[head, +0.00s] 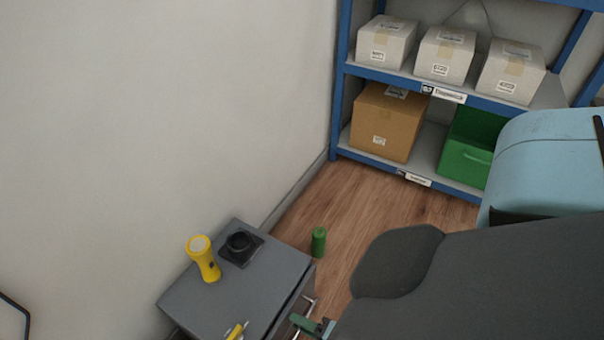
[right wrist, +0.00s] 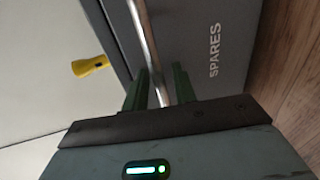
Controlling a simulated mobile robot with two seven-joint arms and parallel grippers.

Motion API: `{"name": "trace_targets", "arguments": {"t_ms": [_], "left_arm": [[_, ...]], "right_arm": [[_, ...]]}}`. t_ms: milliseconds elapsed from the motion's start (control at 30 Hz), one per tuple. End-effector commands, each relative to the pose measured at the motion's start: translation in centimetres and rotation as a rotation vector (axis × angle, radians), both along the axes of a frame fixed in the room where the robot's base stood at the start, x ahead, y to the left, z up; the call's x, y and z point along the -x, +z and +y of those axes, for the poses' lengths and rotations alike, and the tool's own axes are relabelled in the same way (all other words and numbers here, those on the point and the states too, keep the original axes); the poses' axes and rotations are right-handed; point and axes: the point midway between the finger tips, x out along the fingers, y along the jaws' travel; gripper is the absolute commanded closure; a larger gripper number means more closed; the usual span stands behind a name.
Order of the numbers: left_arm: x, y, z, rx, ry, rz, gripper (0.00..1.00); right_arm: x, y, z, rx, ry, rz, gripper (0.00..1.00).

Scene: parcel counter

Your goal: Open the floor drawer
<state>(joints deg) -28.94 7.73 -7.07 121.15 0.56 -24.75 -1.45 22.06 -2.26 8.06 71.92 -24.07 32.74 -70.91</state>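The grey floor drawer unit (head: 215,300) stands against the wall at the bottom of the head view. In the right wrist view its drawer front (right wrist: 205,25), lettered "SPARES", carries a metal bar handle (right wrist: 147,35). My right gripper (right wrist: 160,80) has its green fingers on either side of this bar, with a small gap showing beside it. In the head view the right gripper (head: 313,326) is at the unit's front, mostly hidden by my arm. Whether the drawer is slightly out cannot be told. My left gripper is not in view.
On the unit's top stand a yellow flashlight (head: 204,260) and a black round object (head: 240,246); another yellow object (head: 236,331) lies near the front edge. A green cylinder (head: 319,242) stands on the wooden floor. A blue shelf (head: 340,80) with boxes stands behind.

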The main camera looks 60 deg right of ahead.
Motion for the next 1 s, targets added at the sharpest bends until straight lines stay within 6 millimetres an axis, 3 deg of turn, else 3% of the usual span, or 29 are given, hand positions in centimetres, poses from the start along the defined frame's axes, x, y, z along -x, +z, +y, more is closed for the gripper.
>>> {"name": "trace_targets", "arguments": {"t_ms": [167,400,767,1000], "left_arm": [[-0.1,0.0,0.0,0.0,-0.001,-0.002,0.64],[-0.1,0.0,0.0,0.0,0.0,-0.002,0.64],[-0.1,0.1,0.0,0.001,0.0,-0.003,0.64],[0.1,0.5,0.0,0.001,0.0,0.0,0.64]], "right_arm": [[0.0,0.0,0.0,0.0,0.0,0.0,0.73],[0.0,0.0,0.0,0.0,0.0,0.0,1.0],[0.5,0.0,0.0,-0.001,0.0,0.001,1.0],[4.6,0.0,-0.3,-0.001,-0.001,0.005,1.0]]}}
